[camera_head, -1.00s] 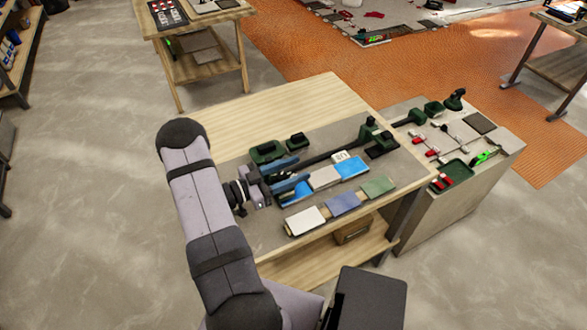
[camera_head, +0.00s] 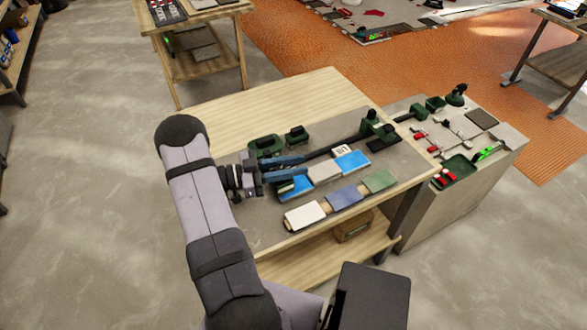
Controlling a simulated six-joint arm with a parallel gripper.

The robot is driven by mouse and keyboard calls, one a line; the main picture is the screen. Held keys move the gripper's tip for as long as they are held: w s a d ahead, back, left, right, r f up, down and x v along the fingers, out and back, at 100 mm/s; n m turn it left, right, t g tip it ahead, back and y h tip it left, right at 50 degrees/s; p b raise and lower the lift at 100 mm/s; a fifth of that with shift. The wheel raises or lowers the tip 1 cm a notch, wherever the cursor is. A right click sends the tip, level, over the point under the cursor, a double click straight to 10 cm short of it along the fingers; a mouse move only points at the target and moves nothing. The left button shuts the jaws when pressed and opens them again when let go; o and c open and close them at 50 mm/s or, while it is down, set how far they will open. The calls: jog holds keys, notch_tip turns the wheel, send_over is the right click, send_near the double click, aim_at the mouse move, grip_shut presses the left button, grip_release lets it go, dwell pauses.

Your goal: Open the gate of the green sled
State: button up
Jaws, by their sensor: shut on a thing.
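My gripper (camera_head: 298,164) has two blue fingers close together, pointing right over the grey work mat on the table. It is shut at the left end of a long dark bar (camera_head: 335,147); the fingers hide the exact contact. The bar runs right to a dark green block (camera_head: 371,122). An open-framed dark green piece (camera_head: 266,147) lies just behind the fingers, with a smaller green piece (camera_head: 297,135) beside it. I cannot tell which green part is the sled, and I cannot make out its gate.
Blue, grey and white tiles (camera_head: 325,172) lie just in front of the bar. White, blue and green tiles (camera_head: 344,199) form a row near the table's front edge. A grey side bench (camera_head: 478,141) holds green and red pieces. The wooden table (camera_head: 262,105) is clear at the back left.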

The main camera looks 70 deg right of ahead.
jog(key=m+g+y+b, duration=0.1)
jog(key=m+y+b, duration=0.1)
jog(key=y, duration=0.1)
jog(key=shift+s+a+f+m+g+y+b, duration=0.15)
jog(key=shift+a+m+g+y+b, duration=0.15)
jog(key=shift+a+g+b, duration=0.1)
jog(key=shift+a+m+y+b, duration=0.1)
jog(key=shift+m+y+b, duration=0.2)
jog(key=shift+m+y, duration=0.15)
jog(key=shift+r, duration=0.2)
jog(key=o, duration=1)
jog(key=shift+o, duration=0.2)
jog(key=shift+w+a+f+b, duration=0.15)
jog(key=shift+w+b, duration=0.2)
jog(key=shift+w, duration=0.3)
jog(key=shift+b+v, duration=1)
jog(key=shift+v, duration=2)
